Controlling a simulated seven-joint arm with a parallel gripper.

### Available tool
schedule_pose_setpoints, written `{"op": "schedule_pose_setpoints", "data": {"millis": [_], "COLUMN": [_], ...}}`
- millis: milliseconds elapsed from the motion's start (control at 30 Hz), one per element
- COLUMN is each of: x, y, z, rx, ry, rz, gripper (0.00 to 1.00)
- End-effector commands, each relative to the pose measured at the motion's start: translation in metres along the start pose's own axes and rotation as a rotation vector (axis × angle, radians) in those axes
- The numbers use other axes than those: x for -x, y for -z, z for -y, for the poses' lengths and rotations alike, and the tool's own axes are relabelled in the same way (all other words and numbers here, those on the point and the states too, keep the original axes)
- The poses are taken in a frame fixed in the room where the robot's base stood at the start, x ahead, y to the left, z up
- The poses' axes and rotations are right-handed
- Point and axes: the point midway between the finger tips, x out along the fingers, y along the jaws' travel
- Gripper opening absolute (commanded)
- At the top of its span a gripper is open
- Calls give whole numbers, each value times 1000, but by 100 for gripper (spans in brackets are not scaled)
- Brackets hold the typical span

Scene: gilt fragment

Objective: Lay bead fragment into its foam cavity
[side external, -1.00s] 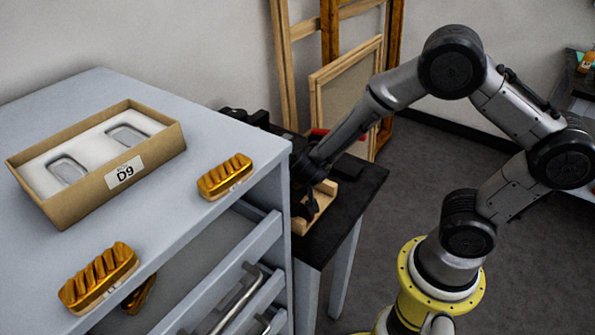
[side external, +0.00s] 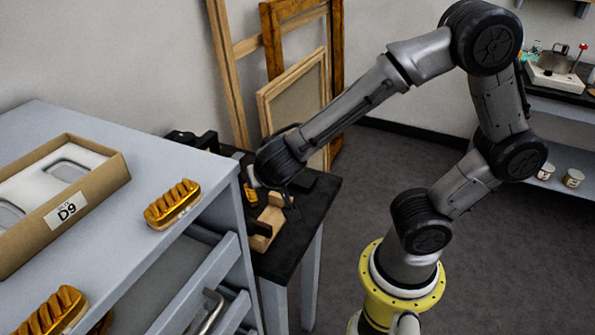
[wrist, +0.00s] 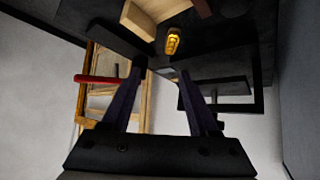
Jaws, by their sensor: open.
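A small gold fragment (side external: 250,193) shows by the black side table, beside my gripper (side external: 286,198). In the wrist view a small ribbed gold fragment (wrist: 173,41) lies beyond the fingertips, apart from them. My gripper (wrist: 162,71) is open with nothing between its fingers. Two larger ribbed gold fragments lie on the grey cabinet top: one near its right edge (side external: 172,204), one at the front (side external: 56,310). The cardboard box marked D9 (side external: 98,197) holds white foam (side external: 35,187) with two visible empty cavities. I cannot tell which piece is the bead fragment.
A pale wooden block (side external: 268,222) stands on the black table (side external: 318,195) near my gripper. The grey cabinet (side external: 130,230) with an open drawer stands to the left. Wooden frames (side external: 293,105) lean on the wall behind. The cabinet top around the box is mostly clear.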

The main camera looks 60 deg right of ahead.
Motion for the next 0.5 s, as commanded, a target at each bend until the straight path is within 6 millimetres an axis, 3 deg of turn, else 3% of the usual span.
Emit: {"op": "schedule_pose_setpoints", "data": {"millis": [133, 300, 500], "x": [25, 58, 98], "y": [12, 9, -3], "z": [-37, -73, -98], "rx": [82, 213, 371], "ry": [-12, 51, 223], "rz": [106, 233, 310], "gripper": [61, 61, 61]}}
